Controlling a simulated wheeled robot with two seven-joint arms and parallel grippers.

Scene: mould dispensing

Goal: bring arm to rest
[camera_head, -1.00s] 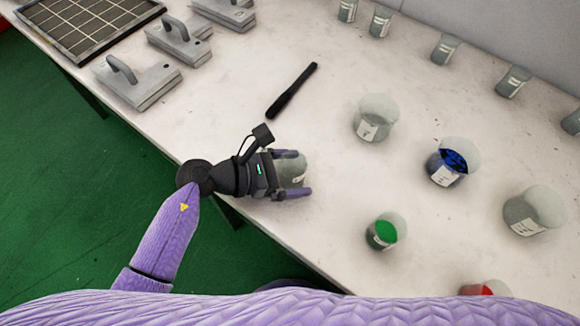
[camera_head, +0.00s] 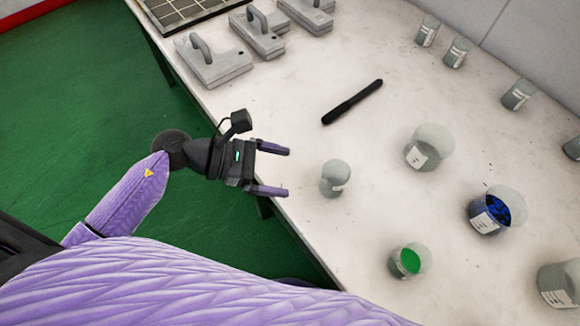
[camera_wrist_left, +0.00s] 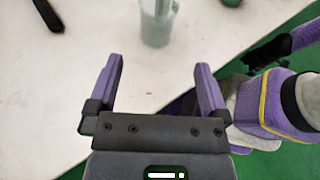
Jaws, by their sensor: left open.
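My left gripper (camera_head: 287,172) is open and empty at the table's near edge in the head view. Its two purple fingers are apart and point right. A small grey labelled beaker (camera_head: 334,180) stands upright on the table just beyond the fingertips, not touching them. In the left wrist view the open fingers (camera_wrist_left: 158,80) have bare table between them, and the beaker (camera_wrist_left: 157,22) stands ahead of them, cut by the top edge. My right gripper cannot be made out in the head view.
The white table (camera_head: 310,110) holds a black stick-like tool (camera_head: 352,102), a beaker with blue contents (camera_head: 488,217), one with green (camera_head: 405,262) and an empty-looking beaker (camera_head: 422,155). Grey handled moulds (camera_head: 213,66) stand at the back left. Green floor (camera_head: 90,110) is clear left of the table.

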